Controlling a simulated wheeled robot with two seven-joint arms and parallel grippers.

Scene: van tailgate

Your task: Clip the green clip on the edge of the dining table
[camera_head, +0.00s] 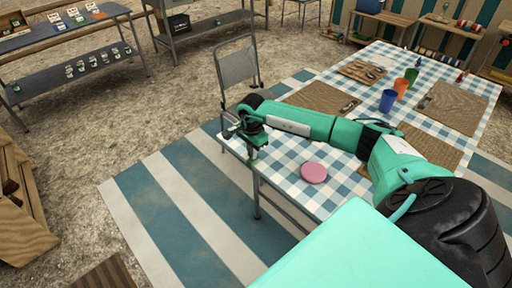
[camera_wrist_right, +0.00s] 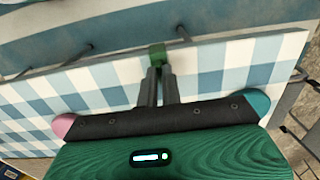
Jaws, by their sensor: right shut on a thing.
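The dining table (camera_head: 290,172) has a blue-and-white checked cloth, and its edge crosses the right wrist view (camera_wrist_right: 215,75). My right gripper (camera_head: 254,152) is at the table's left corner in the head view. In the right wrist view, its two fingers (camera_wrist_right: 159,75) are close together and shut on the small green clip (camera_wrist_right: 157,53). The clip overlaps the table's edge in that view; I cannot tell whether it touches or grips it. The clip is not distinguishable in the head view. My left gripper is not in view.
Brown placemats (camera_head: 322,97), a blue cup (camera_head: 388,101) and other cups stand farther along. A grey chair (camera_head: 238,68) is beside the table. Striped rug (camera_head: 185,215) lies below.

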